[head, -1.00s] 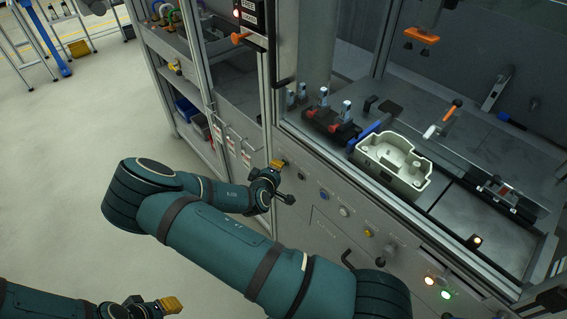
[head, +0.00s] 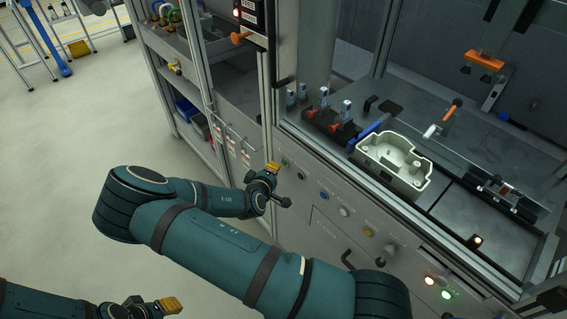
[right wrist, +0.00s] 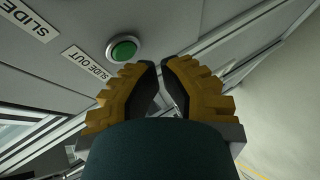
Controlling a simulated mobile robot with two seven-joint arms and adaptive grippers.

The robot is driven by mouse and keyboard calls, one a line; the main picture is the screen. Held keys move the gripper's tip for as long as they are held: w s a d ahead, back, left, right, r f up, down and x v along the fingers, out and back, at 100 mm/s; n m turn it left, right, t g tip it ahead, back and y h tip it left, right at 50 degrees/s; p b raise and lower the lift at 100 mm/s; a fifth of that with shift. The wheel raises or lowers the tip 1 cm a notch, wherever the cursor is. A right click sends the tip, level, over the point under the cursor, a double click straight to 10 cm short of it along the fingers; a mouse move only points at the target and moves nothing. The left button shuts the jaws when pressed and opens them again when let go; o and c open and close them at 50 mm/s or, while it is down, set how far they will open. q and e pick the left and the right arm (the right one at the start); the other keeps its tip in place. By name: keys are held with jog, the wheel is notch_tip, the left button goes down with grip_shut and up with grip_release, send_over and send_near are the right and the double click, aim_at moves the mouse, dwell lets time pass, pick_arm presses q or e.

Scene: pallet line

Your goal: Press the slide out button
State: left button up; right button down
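The green slide out button (right wrist: 123,48), with a "SLIDE OUT" label (right wrist: 85,62) beside it, is on the grey panel in the right wrist view. It also shows small in the head view (head: 285,162), at the panel's left end. My right gripper (right wrist: 160,64) has its yellow fingers together at the dark tips, with nothing between them. In the wrist view the tips appear just right of the button, apart from it. In the head view my right gripper (head: 273,168) is beside the panel's left end. My left gripper (head: 172,304) is at the bottom left, away from the panel; its fingers are unclear.
More buttons run along the panel, including a blue one (head: 323,195), a white one (head: 345,211) and a yellow one (head: 368,232). A pale housing (head: 395,165) sits in the cell above. A frame post (head: 268,80) rises near my right gripper. Open floor lies left.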

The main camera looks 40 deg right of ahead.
jog(key=a, duration=0.5)
jog(key=shift+s, duration=0.2)
dwell(0.3)
dwell(0.6)
